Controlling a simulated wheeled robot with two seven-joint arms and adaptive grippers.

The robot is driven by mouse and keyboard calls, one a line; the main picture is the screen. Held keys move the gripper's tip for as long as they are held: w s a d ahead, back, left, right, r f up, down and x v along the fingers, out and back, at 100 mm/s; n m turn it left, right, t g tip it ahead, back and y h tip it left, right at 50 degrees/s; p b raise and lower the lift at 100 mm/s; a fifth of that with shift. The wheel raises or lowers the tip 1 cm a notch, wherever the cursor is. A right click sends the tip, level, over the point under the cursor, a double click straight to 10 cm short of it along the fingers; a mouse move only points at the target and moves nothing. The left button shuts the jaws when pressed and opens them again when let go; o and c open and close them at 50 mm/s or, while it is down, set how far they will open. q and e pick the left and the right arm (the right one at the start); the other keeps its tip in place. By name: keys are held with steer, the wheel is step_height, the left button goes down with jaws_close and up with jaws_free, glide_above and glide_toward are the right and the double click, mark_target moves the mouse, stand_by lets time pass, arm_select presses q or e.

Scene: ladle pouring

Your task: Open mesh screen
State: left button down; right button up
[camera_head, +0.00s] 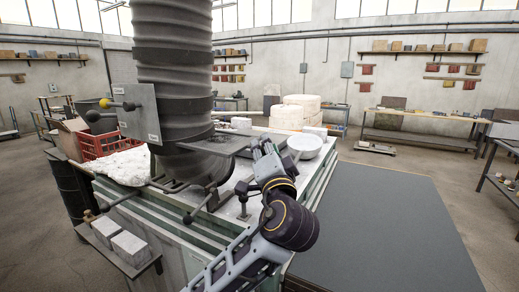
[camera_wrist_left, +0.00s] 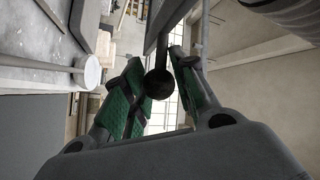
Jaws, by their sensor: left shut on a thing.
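A flat dark grey plate (camera_head: 222,143), which looks like the mesh screen, juts out level from the foot of the ribbed column. Its right end reaches my left gripper (camera_head: 262,150). In the left wrist view, the green-padded fingers of my left gripper (camera_wrist_left: 158,88) are closed about a dark ball knob (camera_wrist_left: 159,84) on a grey bar. Whether the bar joins the plate is hard to tell, as the gripper covers that spot in the head view. My right gripper is in neither view.
The big ribbed column (camera_head: 174,60) stands just left of my gripper. A panel with ball-ended levers (camera_head: 139,119) is mounted on it. A white bowl (camera_head: 304,146) sits right of the gripper on the worktable. A red crate (camera_head: 98,146) stands at left. The grey floor mat (camera_head: 390,230) is clear.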

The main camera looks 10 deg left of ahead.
arm_select(q)
steer(key=c, duration=1.1)
jaws_free()
steer(key=shift+w+a+f, duration=0.1)
steer(key=shift+f, duration=0.1)
steer(key=shift+c, duration=0.2)
steer(key=shift+r, duration=0.1)
steer(key=shift+r, duration=1)
steer(key=o, duration=0.4)
steer(key=r, duration=0.4)
steer(key=w+r, duration=0.1)
steer(key=shift+r, duration=0.4)
steer(key=shift+s+r, duration=0.75)
steer(key=shift+r, duration=0.2)
steer(key=c, duration=0.4)
steer(key=shift+s+r, duration=0.2)
steer(key=shift+r, duration=0.05)
steer(key=shift+w+f, duration=0.2)
steer(key=shift+w, duration=0.45)
steer(key=shift+s, duration=0.25)
